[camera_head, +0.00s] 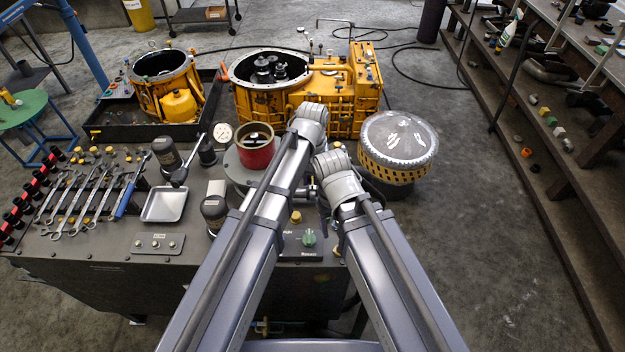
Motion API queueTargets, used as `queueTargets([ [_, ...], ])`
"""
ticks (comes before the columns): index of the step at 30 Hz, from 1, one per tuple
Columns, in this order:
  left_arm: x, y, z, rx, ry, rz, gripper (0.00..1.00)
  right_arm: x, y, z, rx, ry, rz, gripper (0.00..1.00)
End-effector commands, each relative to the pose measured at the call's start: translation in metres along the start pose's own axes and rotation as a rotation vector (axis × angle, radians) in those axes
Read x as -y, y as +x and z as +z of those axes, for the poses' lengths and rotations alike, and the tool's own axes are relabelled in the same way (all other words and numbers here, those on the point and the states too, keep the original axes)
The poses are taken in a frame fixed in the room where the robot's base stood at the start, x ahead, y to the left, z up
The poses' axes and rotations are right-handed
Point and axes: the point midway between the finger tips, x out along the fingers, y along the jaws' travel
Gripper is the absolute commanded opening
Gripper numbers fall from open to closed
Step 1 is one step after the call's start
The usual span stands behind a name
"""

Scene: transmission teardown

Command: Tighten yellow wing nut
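No wing nut can be made out for certain. A small yellow knob-like part (295,216) shows on the bench between my two arms, and it may be the wing nut. My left gripper (312,190) is mostly hidden between the arms, just above and right of that yellow part. Its fingers are too small and covered to read. My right gripper is hidden behind my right arm. A green knob (309,238) sits on a small dark panel just below the yellow part.
The dark workbench (110,265) carries wrenches (85,200), a metal tray (164,204), a gauge (222,134) and a red cylinder (256,147). A yellow-rimmed drum (398,145) stands right of my arms. Yellow housings (300,95) stand behind. The floor at right is open up to the shelves (590,110).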

Motion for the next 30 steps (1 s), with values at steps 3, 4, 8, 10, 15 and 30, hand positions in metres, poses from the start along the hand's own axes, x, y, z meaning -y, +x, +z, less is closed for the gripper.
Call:
queueTargets([
  [3,0.0,-0.0005,0.0,0.0,0.0,0.0,0.34,-0.0001,-0.0005,0.0,0.0,0.0,0.0,0.65],
  [4,0.0,-0.0005,0.0,0.0,0.0,0.0,0.31,-0.0001,-0.0005,0.0,0.0,0.0,0.0,0.65],
  [8,0.0,-0.0005,0.0,0.0,0.0,0.0,0.16,0.0,-0.0005,0.0,0.0,0.0,0.0,0.65],
  [10,0.0,-0.0005,0.0,0.0,0.0,0.0,0.08,-0.0001,-0.0005,0.0,0.0,0.0,0.0,0.65],
  [15,0.0,-0.0005,0.0,0.0,0.0,0.0,0.0,0.0,-0.0005,0.0,0.0,0.0,0.0,0.65],
  [30,0.0,-0.0004,0.0,0.0,0.009,0.0,0.0,0.0,-0.0004,0.0,0.0,0.0,0.0,0.65],
])
